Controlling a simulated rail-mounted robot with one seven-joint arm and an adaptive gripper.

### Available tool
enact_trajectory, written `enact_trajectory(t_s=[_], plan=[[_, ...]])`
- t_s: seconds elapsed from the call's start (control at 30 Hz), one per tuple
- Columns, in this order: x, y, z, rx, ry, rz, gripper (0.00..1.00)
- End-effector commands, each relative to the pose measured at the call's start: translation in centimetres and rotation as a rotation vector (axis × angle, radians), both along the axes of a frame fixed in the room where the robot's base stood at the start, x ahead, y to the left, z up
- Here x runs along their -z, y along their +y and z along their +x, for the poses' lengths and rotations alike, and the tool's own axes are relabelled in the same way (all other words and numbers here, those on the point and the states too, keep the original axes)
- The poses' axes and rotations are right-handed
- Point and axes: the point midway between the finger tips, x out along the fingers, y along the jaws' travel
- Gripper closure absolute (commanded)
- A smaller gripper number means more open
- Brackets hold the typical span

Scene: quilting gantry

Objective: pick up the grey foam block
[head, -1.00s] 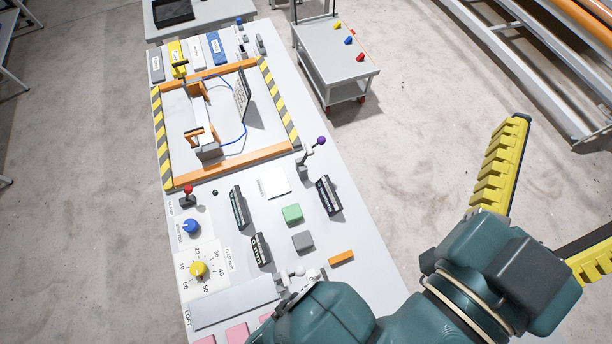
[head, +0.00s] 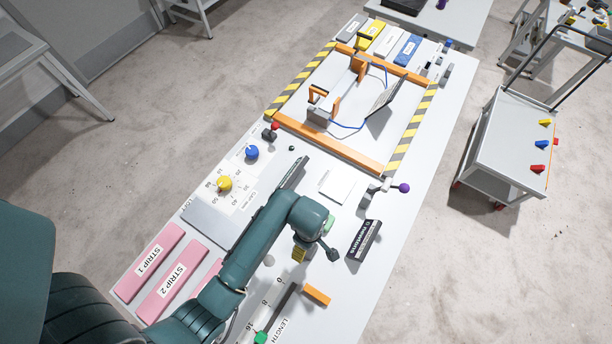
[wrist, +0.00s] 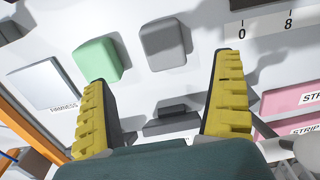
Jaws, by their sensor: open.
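The grey foam block (wrist: 166,44) lies flat on the white table in the wrist view, at the top centre. It is just ahead of my gripper (wrist: 163,75), whose two yellow ribbed fingers are spread wide with nothing between them; the block is not touched. A light green block (wrist: 98,58) lies to the left of the grey one, near the left fingertip. In the head view my gripper (head: 299,254) is over the table, mostly hidden by my arm. The grey block is hidden there.
A dark block (wrist: 172,122) lies under the space between the fingers. A white square pad (wrist: 46,84) is at the left. In the head view, a black labelled box (head: 364,240) and an orange bar (head: 317,295) lie nearby. A purple-knobbed lever (head: 386,188) stands beyond.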

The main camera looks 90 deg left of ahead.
Motion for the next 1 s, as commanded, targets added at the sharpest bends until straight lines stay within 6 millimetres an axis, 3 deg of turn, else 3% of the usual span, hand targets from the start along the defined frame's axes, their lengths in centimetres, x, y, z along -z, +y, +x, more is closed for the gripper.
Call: enact_trajectory(t_s=[0.1,0.2,0.37,0.6,0.9,1.0], plan=[[3.0,0.0,0.0,0.002,0.0,-0.001,0.04],[4.8,0.1,0.0,0.002,-0.001,0.001,0.04],[6.3,0.1,-0.1,0.002,-0.001,0.003,0.04],[10.3,-0.1,-1.0,0.004,-0.001,0.003,0.04],[11.0,0.0,-1.0,0.004,-0.002,0.004,0.04],[11.0,0.0,-1.0,0.004,-0.002,0.004,0.23]])
